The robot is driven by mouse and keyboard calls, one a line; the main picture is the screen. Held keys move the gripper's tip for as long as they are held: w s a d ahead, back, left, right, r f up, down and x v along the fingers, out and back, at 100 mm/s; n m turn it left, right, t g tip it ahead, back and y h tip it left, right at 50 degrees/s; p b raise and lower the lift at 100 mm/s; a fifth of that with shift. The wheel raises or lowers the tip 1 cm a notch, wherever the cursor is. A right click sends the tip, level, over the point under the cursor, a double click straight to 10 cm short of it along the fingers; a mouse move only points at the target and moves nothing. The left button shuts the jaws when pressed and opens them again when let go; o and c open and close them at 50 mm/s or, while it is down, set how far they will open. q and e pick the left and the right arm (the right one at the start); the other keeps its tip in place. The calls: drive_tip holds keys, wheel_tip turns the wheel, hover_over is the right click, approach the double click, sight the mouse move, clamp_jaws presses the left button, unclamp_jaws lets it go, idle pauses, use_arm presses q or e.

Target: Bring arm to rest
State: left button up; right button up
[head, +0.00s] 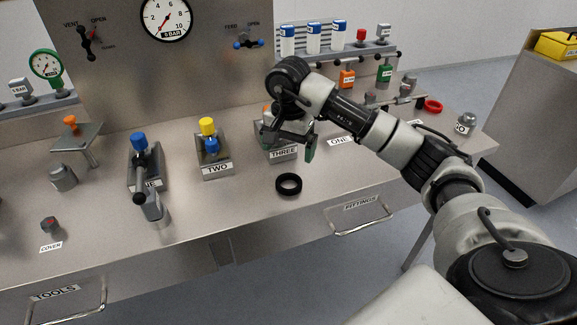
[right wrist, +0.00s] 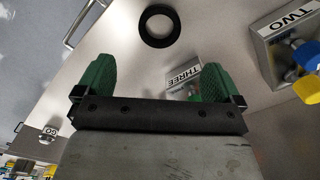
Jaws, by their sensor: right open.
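My right arm comes in from the right in the head view. Its gripper (head: 291,147) is above the worktop, in front of the station labelled THREE (head: 283,153), and hides part of it. In the right wrist view my right gripper (right wrist: 153,72) has its two green fingers well apart. Nothing is between them. The THREE label also shows in the right wrist view (right wrist: 183,79), beyond the fingers. My left gripper is not in view.
A black ring (head: 288,184) lies on the worktop just in front of THREE. Station TWO (head: 214,165) with yellow and blue caps stands to the left. A drawer handle (head: 360,218) juts from the front edge. A rack of blue-capped bottles (head: 313,42) is behind the arm.

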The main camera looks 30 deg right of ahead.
drive_tip(key=shift+r, duration=0.85)
drive_tip(key=shift+a+f, duration=0.1)
